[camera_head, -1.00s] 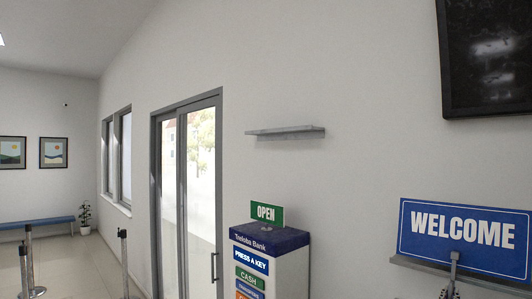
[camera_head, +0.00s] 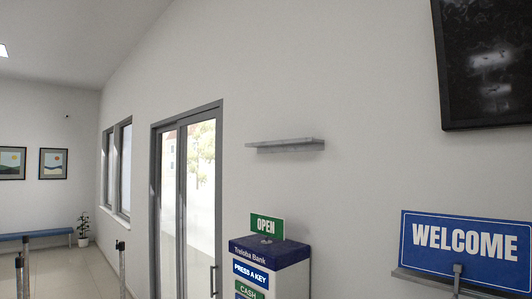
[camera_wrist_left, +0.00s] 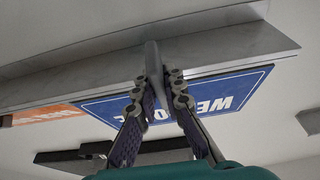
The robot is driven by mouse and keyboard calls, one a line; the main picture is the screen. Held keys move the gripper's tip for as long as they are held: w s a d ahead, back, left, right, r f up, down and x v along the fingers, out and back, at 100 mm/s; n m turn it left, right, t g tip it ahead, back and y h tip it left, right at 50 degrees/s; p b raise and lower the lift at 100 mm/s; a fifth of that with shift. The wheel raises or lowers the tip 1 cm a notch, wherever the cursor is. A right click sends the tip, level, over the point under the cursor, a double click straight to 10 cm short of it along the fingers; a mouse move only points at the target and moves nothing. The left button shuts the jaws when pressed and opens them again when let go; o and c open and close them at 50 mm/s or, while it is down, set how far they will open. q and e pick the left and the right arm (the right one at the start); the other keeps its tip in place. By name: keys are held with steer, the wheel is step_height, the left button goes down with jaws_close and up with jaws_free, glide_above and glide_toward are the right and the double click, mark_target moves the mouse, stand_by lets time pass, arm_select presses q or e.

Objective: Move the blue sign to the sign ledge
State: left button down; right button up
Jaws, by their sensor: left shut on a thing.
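The blue sign (camera_head: 466,245) with white WELCOME lettering stands upright at the right of the head view, at a grey ledge (camera_head: 430,280) on the wall. I cannot tell whether its lower edge rests on the ledge. The sign also shows upside down in the left wrist view (camera_wrist_left: 210,97), beside a long grey ledge (camera_wrist_left: 85,80). My left gripper (camera_wrist_left: 155,80) is shut on a narrow grey tab at the sign's lower edge, and its fingers hide part of the lettering. My right gripper is in neither view.
An empty grey wall shelf (camera_head: 285,145) is left of the sign. Below it, a kiosk (camera_head: 270,265) carries a green OPEN sign (camera_head: 267,227). A dark screen (camera_head: 485,65) hangs above the blue sign. An orange sign (camera_wrist_left: 45,116) shows in the wrist view.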

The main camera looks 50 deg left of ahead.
arm_select(q)
steer(key=shift+f, duration=0.25)
stand_by(0.4)
steer(key=shift+f+b, duration=0.35)
steer(key=shift+b, duration=0.05)
steer(key=shift+w+f+b, duration=0.1)
steer(key=shift+f+b, duration=0.3)
stand_by(0.4)
stand_by(0.3)
steer(key=c, duration=1.5)
jaws_free()
steer(key=shift+c, duration=0.2)
steer(key=shift+o, duration=0.3)
steer(key=o, duration=0.4)
steer(key=shift+o, duration=0.2)
